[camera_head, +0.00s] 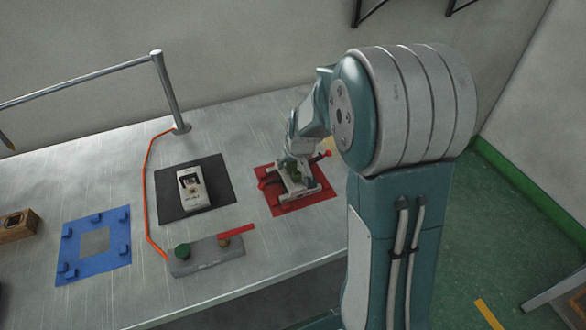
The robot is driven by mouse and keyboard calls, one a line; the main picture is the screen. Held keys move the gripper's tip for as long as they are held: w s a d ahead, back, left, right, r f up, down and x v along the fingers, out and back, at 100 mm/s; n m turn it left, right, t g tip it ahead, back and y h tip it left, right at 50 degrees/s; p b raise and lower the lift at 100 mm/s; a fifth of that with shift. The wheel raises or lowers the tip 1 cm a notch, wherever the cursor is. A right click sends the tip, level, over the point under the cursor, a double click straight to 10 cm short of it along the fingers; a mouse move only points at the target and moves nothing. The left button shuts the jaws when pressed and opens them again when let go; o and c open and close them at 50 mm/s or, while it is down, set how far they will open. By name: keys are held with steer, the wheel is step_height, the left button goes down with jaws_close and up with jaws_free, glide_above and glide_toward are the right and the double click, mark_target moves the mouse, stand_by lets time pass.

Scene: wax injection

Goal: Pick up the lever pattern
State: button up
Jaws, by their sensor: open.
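My arm reaches down over the red mat (316,200) at the right of the bench. My gripper (294,178) is low above this mat and is open. A pale piece (297,191) with dark and green parts is under and around the fingers. I cannot tell surely whether it is the lever pattern, nor whether the fingers touch it. A small red tip shows at each side of the gripper. My wrist hides part of the mat and what lies there.
A white device (193,188) lies on a black mat (221,186). A blue fixture plate (118,262), wooden block (17,228), orange cable (146,207) and metal rail post (168,92) are leftward.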

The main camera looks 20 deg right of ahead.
steer(key=shift+x, duration=0.85)
steer(key=c, duration=1.1)
